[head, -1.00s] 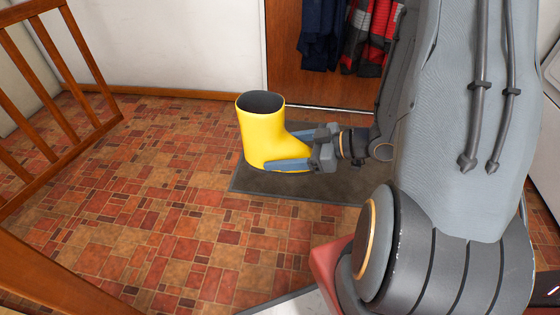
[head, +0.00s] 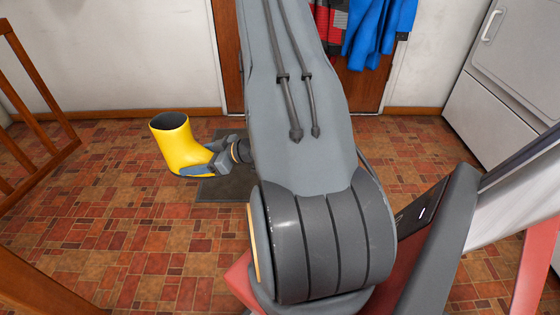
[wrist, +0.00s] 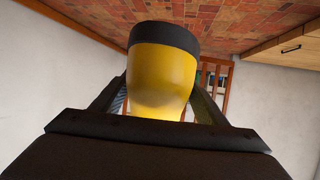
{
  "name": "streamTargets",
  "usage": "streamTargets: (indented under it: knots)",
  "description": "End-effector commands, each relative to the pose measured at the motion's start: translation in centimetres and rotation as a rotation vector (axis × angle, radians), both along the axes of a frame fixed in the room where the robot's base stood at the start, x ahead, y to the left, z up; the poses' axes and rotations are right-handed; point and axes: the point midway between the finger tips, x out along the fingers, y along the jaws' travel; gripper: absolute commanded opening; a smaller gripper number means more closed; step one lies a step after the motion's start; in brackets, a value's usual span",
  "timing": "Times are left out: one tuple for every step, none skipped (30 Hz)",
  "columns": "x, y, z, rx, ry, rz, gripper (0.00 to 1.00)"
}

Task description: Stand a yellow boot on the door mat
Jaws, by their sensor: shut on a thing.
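The yellow boot (head: 178,146) is held by my gripper (head: 194,168), whose fingers close around its foot from the right. The boot is upright with a slight tilt, its dark open top facing up. In the head view it shows at the left edge of the dark door mat (head: 228,188), apparently above the floor; the gap below it is hard to judge. My arm hides much of the mat. In the wrist view the boot (wrist: 163,75) fills the middle between the two fingers.
A wooden railing (head: 35,120) stands at the left. The door (head: 228,60) with hanging coats (head: 380,35) is behind my arm. A white appliance (head: 500,80) stands at the right. The tiled floor (head: 110,220) at the left is clear.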

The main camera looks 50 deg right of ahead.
Motion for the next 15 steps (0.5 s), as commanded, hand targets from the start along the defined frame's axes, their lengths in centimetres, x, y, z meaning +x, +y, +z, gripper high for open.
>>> streamTargets:
  knots:
    - [1.3, -2.3, -1.6, 0.001, -0.001, -0.067, 0.29]
    - [2.0, -3.6, -2.4, 0.0, -0.001, -0.108, 0.29]
    - [2.8, -5.4, -3.4, 0.001, 0.0, -0.163, 0.29]
    - [3.4, -6.8, -4.2, 0.001, -0.001, -0.204, 0.29]
    - [3.9, -8.2, -5.0, 0.001, 0.0, -0.246, 0.29]
    - [4.6, -10.1, -6.1, 0.0, 0.0, -0.302, 0.29]
    - [5.0, -11.5, -6.9, 0.0, 0.0, -0.345, 0.29]
    - [5.4, -13.0, -7.8, 0.0, 0.0, -0.389, 0.29]
    - [5.8, -15.0, -8.9, 0.001, 0.0, -0.448, 0.29]
    - [6.0, -16.4, -9.7, 0.001, -0.001, -0.491, 0.29]
    - [6.2, -17.8, -10.5, 0.001, -0.001, -0.535, 0.29]
    - [6.4, -19.7, -11.6, 0.001, -0.001, -0.592, 0.29]
    - [6.4, -21.0, -12.3, 0.0, 0.0, -0.633, 0.29]
    - [6.4, -22.2, -13.1, 0.0, 0.0, -0.673, 0.29]
    - [6.3, -23.8, -14.0, -0.001, 0.0, -0.724, 0.29]
